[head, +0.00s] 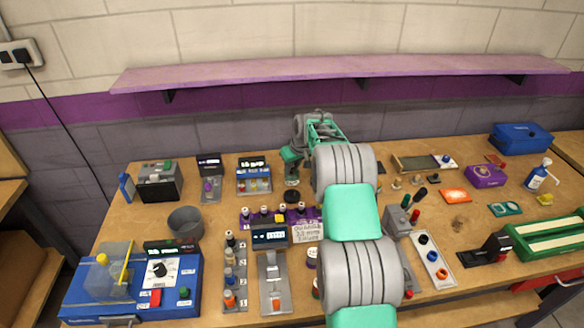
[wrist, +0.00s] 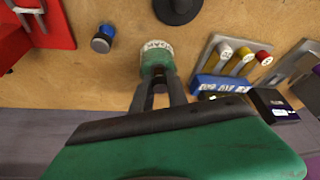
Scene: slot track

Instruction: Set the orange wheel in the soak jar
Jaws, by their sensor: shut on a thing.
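My gripper (wrist: 158,82) is shut at the mouth of a small jar with a white label reading SOAK (wrist: 155,50) and a greenish body. What the fingers hold is hidden between them and the jar; I see no orange there. In the head view my gripper (head: 291,160) is at the back middle of the bench, over the greyish soak jar (head: 291,174). I cannot tell how deep the fingertips reach. Orange round pieces show at the front, on a numbered rack (head: 229,298) and on a grey holder (head: 276,304).
A black disc (wrist: 177,8) lies close to the jar. A blue-fronted unit with capped levers (wrist: 222,84) stands to its right in the wrist view, a blue knob (wrist: 102,40) to its left. A purple shelf (head: 340,70) runs along the wall. My arm hides the bench middle.

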